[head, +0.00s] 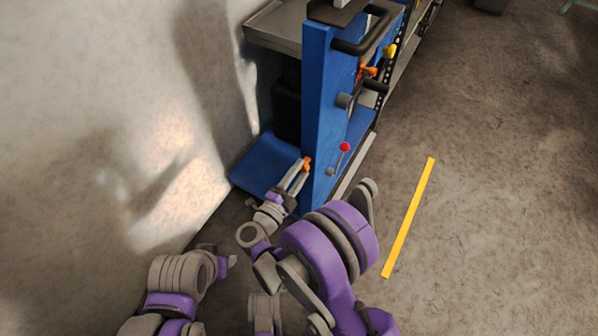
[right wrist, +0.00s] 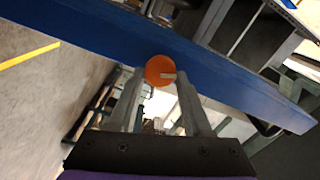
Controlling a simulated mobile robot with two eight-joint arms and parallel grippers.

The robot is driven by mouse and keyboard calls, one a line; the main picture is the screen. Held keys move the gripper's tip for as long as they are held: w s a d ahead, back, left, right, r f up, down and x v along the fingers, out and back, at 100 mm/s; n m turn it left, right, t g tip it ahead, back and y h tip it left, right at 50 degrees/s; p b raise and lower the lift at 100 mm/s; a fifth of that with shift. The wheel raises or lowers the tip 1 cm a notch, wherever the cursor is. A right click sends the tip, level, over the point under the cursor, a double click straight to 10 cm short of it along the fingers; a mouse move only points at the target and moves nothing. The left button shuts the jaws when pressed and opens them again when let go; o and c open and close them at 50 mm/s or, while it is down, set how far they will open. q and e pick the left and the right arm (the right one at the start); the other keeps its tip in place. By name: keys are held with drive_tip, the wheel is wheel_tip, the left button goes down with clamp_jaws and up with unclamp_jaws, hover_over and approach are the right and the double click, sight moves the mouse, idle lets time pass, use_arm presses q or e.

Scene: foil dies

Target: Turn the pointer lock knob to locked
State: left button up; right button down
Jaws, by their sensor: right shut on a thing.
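The orange round knob (head: 307,163) sits on the near narrow side of the blue machine frame (head: 318,110). In the right wrist view the knob (right wrist: 160,70) shows a pale pointer mark running from its middle toward the picture's right. My right gripper (head: 299,172) reaches it from the front. Its two fingers (right wrist: 160,88) are on either side of the knob, closed on it. The fingertips cover little of its face. I see no lock markings around the knob.
A red-ball lever (head: 344,147), a grey round knob (head: 345,101) and a black handle (head: 365,38) stick out from the machine's right face. A pale wall (head: 110,120) stands close on the left. The floor right of the yellow strip (head: 408,217) is clear.

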drive_tip(key=shift+m, duration=1.8)
drive_tip(key=shift+c, duration=1.7)
unclamp_jaws()
